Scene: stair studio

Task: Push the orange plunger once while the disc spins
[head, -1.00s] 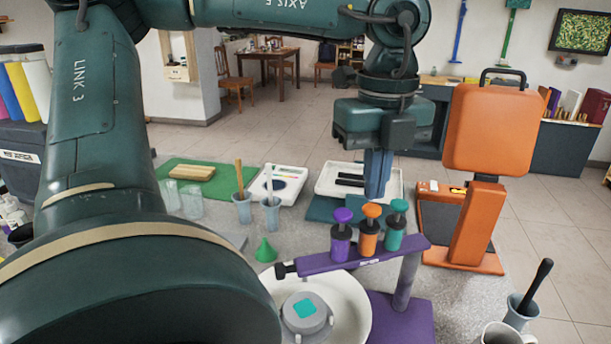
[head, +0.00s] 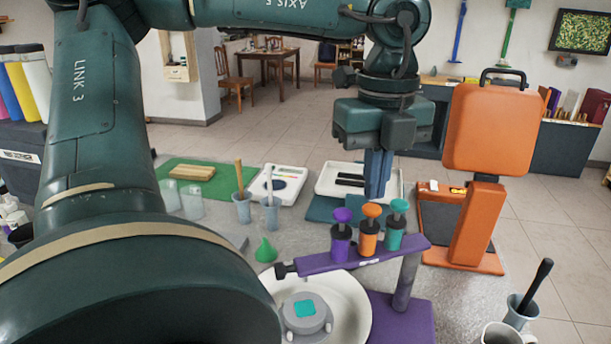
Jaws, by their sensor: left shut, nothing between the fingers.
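The orange plunger (head: 370,230) stands upright in the middle of a purple bracket (head: 325,262), between a purple plunger (head: 342,232) and a teal plunger (head: 396,226). All three knobs stand at about the same height. Below the bracket is a pale disc (head: 352,310) with a grey hub bearing a teal square (head: 305,308); my left arm hides its left part. My left gripper (head: 377,190) points down behind the plungers, shut and empty, apart from the orange knob. My right gripper is not in view.
An orange stand (head: 490,130) rises right of the plungers. A white tray (head: 330,185) lies behind my gripper. Cups with tools (head: 242,208) and a green funnel (head: 265,251) stand to the left. A mug (head: 500,335) and a cup with a black-handled tool (head: 522,308) are front right.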

